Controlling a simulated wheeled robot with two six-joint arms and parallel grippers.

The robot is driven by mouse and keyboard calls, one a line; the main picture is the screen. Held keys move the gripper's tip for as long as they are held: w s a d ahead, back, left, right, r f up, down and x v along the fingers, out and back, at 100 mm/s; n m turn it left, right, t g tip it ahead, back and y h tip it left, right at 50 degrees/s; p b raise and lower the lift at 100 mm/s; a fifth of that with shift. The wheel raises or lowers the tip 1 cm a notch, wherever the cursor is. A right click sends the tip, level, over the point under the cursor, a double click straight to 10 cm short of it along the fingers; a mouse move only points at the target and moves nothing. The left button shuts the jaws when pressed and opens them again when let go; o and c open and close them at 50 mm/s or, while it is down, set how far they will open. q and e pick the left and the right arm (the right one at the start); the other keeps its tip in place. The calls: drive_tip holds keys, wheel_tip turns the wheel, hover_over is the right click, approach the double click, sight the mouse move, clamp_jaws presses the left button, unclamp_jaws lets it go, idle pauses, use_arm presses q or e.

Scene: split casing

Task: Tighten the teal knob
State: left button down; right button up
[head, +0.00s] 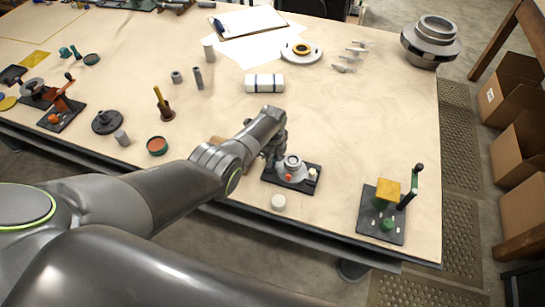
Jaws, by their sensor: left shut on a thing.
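A grey round casing (293,166) with a red knob (289,177) at its front stands on a dark base plate (290,185). A small white knob (312,174) is at the plate's right side. My left gripper (276,160) points down at the casing's left side, close against it. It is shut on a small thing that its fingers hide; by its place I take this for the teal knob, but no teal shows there. My right gripper is not in view.
A white round piece (278,202) lies in front of the plate. To the right is a dark plate (380,232) with a yellow block, green knob and upright handle. A white roll (264,83) lies behind. The table between is clear.

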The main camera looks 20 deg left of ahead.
use_arm(q)
drive_tip(key=shift+m, duration=0.6)
drive_tip(key=c, duration=1.2)
unclamp_jaws()
drive_tip(key=shift+c, duration=0.2)
drive_tip(key=shift+r+p, duration=0.3)
drive_tip(key=shift+r, duration=0.25)
wheel_tip(320, 180, up, 5)
drive_tip(key=shift+f+p, duration=0.15)
drive_tip(key=shift+p, duration=0.7)
wheel_tip(320, 180, up, 12)
drive_tip(key=b, duration=0.1)
drive_tip(key=shift+f, duration=0.2)
drive_tip(key=shift+f, duration=0.1)
